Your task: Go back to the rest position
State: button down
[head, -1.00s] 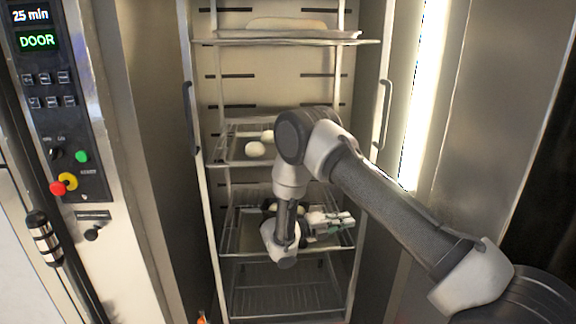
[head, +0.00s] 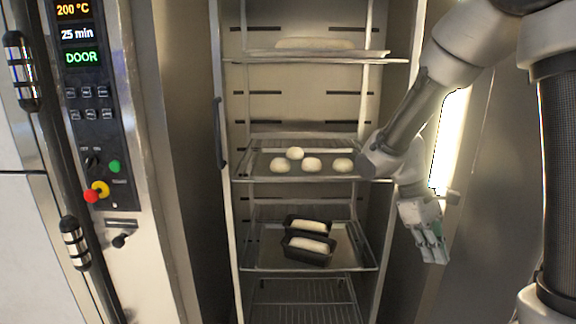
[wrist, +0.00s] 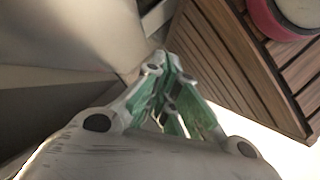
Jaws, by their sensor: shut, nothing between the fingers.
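My gripper (head: 434,254) hangs at the right of the head view, in front of the oven's right side, pointing down. It is shut and empty. It also shows in the wrist view (wrist: 168,65), its green-padded fingers together. The gripper is apart from the trays and the dough.
The open cabinet holds a rack. Its top tray (head: 330,55) bears a long pale loaf. The middle tray (head: 262,172) has several dough balls (head: 312,163). The lower tray (head: 262,255) holds two dark loaf tins (head: 308,254) with dough. A control panel (head: 88,120) stands left.

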jog(key=s+d+r+m+t+y, duration=0.4)
jog(key=s+r+m+t, duration=0.3)
jog(key=s+r, duration=0.4)
notch_tip(320, 180, up, 4)
jog(key=shift+f+t, duration=0.25)
jog(key=shift+t, duration=0.35)
